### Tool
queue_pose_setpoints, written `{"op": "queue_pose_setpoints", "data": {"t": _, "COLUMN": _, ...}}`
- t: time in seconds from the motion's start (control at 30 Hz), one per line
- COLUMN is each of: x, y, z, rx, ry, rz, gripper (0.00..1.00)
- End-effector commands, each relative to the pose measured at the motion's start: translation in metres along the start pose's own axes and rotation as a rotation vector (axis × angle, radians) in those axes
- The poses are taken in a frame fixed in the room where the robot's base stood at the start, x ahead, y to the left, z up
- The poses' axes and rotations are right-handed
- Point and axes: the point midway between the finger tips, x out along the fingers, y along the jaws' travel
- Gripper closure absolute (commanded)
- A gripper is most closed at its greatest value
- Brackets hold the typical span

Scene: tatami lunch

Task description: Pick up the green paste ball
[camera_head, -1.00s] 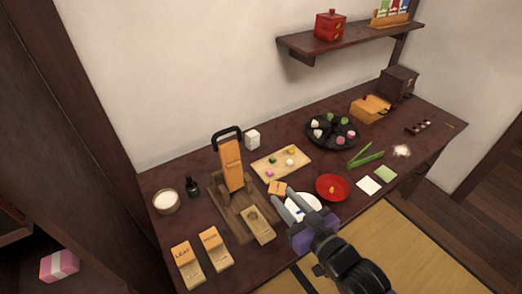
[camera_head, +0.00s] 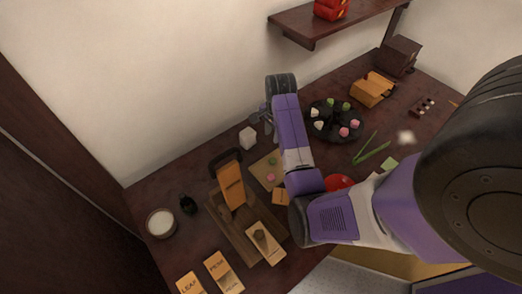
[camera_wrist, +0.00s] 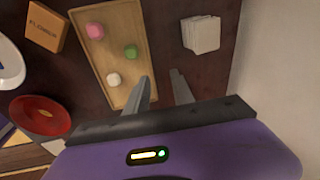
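The green paste ball (camera_wrist: 130,51) lies on a light wooden board (camera_wrist: 118,15) in the wrist view, between a pink ball (camera_wrist: 95,31) and a white ball (camera_wrist: 114,79). In the head view, the green ball (camera_head: 272,160) is small, left of my forearm. My gripper (camera_wrist: 161,76) is open and empty. Its two fingers are apart, with dark table between their tips. In the wrist view, the green ball is up and left of the fingertips, not between them. The left finger overlaps the board's edge. In the head view, my arm hides the board's right part.
A white block (camera_wrist: 200,34) stands beside the board, near the wall (camera_wrist: 280,60). A wooden flower block (camera_wrist: 45,27) and a red dish (camera_wrist: 40,117) lie on the board's other side. A black round tray (camera_head: 350,117) with several sweets is right of my arm.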

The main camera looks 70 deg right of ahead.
Motion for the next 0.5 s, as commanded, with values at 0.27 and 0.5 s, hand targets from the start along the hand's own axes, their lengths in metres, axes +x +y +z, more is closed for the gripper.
{"op": "queue_pose_setpoints", "data": {"t": 0.27, "x": 0.003, "y": 0.043, "z": 0.025, "rx": 0.145, "ry": -0.089, "rz": 0.178, "gripper": 0.71}}
{"op": "queue_pose_setpoints", "data": {"t": 0.5, "x": 0.024, "y": 0.046, "z": 0.027, "rx": 0.156, "ry": -0.087, "rz": 0.179, "gripper": 0.71}}
